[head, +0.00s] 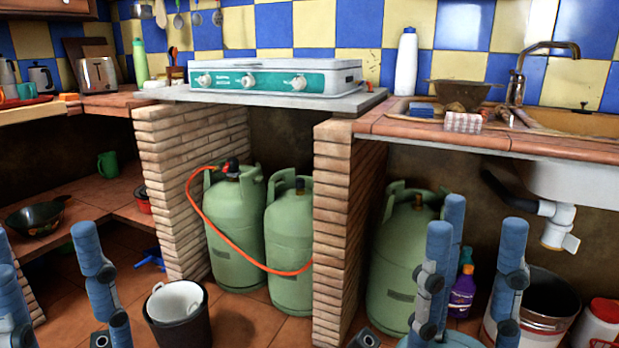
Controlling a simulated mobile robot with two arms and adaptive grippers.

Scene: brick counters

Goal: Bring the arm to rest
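My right gripper (478,232) rises from the bottom edge at right of centre. Its blue segmented fingers point up and stand apart, with nothing held between them. My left gripper (46,250) is at the lower left, partly cut off by the picture's edge. Its blue fingers are also spread apart and look empty. Both grippers are in front of the lower part of the brick counters. Most of both arms is out of view.
A stove (275,77) stands on the counter slab. Green gas cylinders (235,225) with an orange hose stand below it. A black bucket (178,318) is on the floor between my grippers. A brick pillar (337,235), sink pipe (557,222) and white bucket (545,305) are near my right gripper.

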